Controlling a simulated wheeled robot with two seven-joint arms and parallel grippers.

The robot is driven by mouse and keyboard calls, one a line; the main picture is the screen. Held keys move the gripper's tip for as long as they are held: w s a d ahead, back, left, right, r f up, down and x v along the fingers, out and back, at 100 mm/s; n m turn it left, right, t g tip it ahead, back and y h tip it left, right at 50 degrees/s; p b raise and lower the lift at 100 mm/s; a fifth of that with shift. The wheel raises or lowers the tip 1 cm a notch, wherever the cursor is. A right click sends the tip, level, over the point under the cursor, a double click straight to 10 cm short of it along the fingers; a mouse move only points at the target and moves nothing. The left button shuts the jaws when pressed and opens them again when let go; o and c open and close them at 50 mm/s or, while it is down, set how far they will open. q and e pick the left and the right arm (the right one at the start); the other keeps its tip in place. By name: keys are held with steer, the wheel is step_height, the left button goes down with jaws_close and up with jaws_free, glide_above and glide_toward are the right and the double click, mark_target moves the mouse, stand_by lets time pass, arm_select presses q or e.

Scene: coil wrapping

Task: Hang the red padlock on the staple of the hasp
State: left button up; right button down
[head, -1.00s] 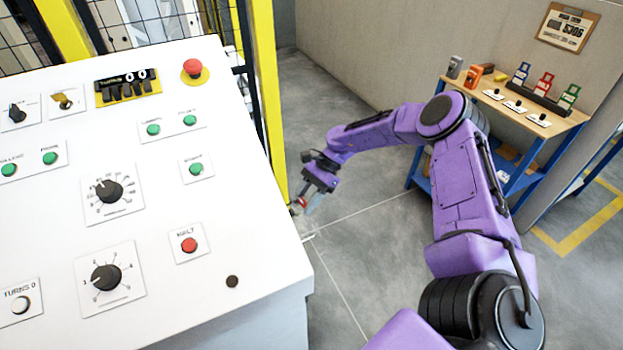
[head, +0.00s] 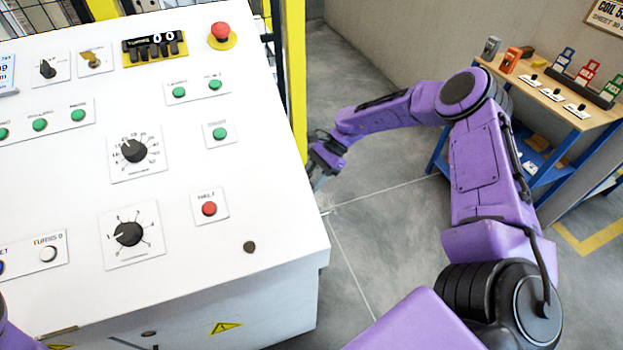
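My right gripper (head: 319,178) hangs just beyond the right edge of the white control desk, beside the foot of the yellow post (head: 298,90). It is small and dark here and its fingertips are partly hidden by the desk edge, so I cannot tell whether it is open or holds something. I cannot make out the red padlock, the hasp or its staple in this view. My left gripper is out of view; only a bit of my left arm shows at the bottom left corner.
The white control desk (head: 275,215) with knobs, buttons and a red mushroom button (head: 221,31) fills the left. A wooden-topped bench (head: 540,97) at the back right holds blue, red and green upright pieces in a dark rack. The grey floor between is clear.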

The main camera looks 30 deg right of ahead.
steer(key=shift+s+f, duration=0.15)
steer(key=shift+f, duration=0.05)
steer(key=c, duration=0.8)
jaws_free()
steer(key=shift+o, duration=1.4)
